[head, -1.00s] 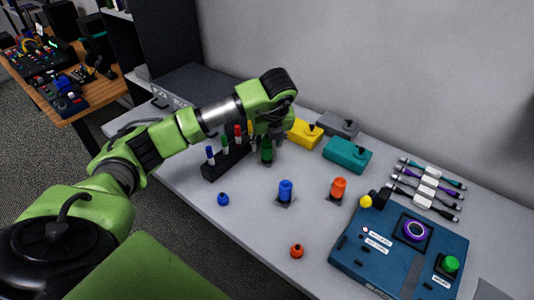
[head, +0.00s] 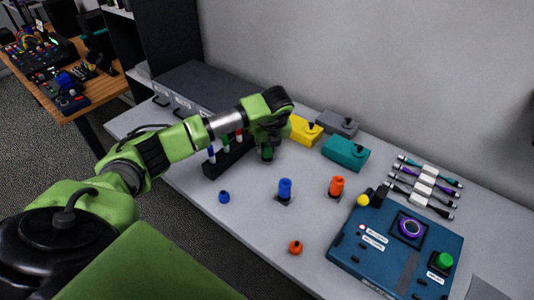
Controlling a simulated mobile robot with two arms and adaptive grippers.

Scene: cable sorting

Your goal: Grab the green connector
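The green connector (head: 267,153) stands upright on the grey table, just right of the black rack. My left gripper (head: 268,142) points down over it from above, with its fingers beside the upper part. The gripper hides most of the connector's top. The fingers are small and dark, so I cannot tell whether they are closed on it. My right gripper is not in view.
The black rack (head: 222,166) with coloured pieces stands close on the left. A blue connector (head: 285,188) and an orange connector (head: 336,186) stand to the right. Yellow (head: 304,131) and teal (head: 346,153) boxes lie behind. A blue panel (head: 385,262) fills the front right.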

